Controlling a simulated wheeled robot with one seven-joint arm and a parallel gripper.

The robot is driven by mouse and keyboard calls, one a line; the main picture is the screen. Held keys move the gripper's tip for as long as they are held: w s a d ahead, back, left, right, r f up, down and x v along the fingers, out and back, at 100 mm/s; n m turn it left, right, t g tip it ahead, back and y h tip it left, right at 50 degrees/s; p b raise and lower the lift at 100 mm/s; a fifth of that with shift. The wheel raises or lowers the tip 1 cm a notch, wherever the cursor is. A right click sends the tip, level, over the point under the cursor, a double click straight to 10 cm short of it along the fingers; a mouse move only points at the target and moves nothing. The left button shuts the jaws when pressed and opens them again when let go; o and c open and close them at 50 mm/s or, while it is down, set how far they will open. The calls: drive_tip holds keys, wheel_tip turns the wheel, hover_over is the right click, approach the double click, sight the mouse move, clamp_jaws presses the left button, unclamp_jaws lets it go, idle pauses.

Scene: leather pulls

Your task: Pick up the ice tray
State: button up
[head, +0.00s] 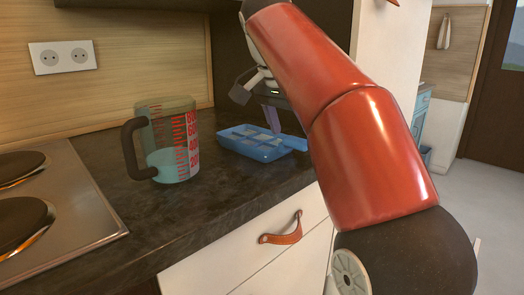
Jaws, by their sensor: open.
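The ice tray (262,152) is blue with pale compartments and lies flat on the dark countertop, right of the measuring jug. My gripper (255,103) is open above the back of the tray, partly hidden behind my red arm. A grey finger shows on its left. A purple piece hangs below it near the tray, and I cannot tell what it is. I see no clear contact between the gripper and the tray. My arm passes close to the tray's right end.
A clear measuring jug (173,147) with red markings and a dark handle stands left of the tray. A stove (82,205) with dark burners is at the left. White drawers (250,265) with a leather pull (281,232) are below the counter. The counter's front is clear.

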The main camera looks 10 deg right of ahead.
drive_tip(key=shift+x, duration=1)
drive_tip(key=c, duration=1.4)
